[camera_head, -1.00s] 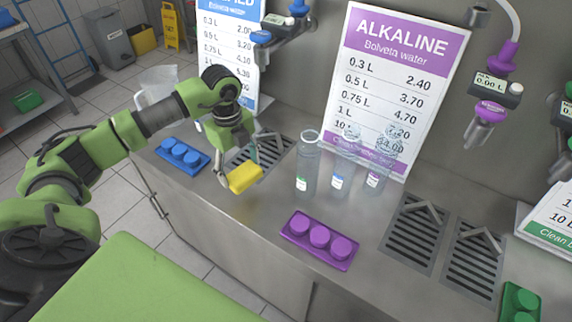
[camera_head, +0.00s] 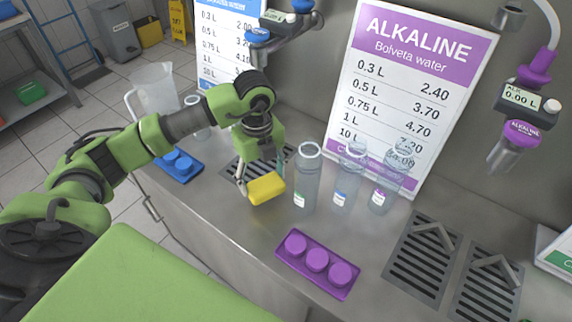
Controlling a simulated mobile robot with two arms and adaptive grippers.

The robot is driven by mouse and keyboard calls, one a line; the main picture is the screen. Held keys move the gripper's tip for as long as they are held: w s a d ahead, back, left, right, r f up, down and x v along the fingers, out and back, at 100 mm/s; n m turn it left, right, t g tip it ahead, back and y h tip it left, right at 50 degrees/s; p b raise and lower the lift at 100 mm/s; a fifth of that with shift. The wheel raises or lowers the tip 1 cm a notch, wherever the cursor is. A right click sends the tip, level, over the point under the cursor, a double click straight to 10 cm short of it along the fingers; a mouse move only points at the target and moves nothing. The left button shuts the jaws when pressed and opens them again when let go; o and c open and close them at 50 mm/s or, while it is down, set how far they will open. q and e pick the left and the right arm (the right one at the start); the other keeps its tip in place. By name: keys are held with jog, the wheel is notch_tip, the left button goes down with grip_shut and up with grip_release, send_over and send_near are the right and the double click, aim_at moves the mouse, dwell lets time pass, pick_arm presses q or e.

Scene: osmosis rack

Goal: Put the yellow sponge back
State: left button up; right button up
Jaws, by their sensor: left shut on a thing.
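The yellow sponge (camera_head: 266,188) is held by my left gripper (camera_head: 262,182) just above the steel counter. It is left of the clear bottle with the green label (camera_head: 307,180), close to it in the picture. A drain grate (camera_head: 250,172) lies behind the sponge. My right gripper does not show.
Two more clear bottles (camera_head: 345,180) (camera_head: 388,188) stand to the right. A purple cap holder (camera_head: 318,264) lies in front and a blue one (camera_head: 180,165) at left. A clear pitcher (camera_head: 155,88) stands at the back left. Drain grates (camera_head: 420,257) are at right. The front counter between the sponge and purple holder is clear.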

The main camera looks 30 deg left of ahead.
pick_arm(q)
jog(key=w, duration=0.2)
jog(key=w+d+p, duration=0.1)
jog(key=w, duration=0.2)
jog(key=w+d, duration=0.1)
jog(key=w, duration=0.2)
jog(key=shift+d, duration=0.2)
notch_tip(320, 180, down, 3)
jog(key=shift+s+r+p, duration=0.1)
jog(key=shift+r+p, duration=0.1)
jog(key=shift+p, duration=0.7)
jog(key=shift+f, duration=0.45)
jog(key=shift+f, duration=0.2)
jog(key=o, duration=1.1)
jog(key=shift+c, duration=0.2)
jog(key=shift+r, duration=0.1)
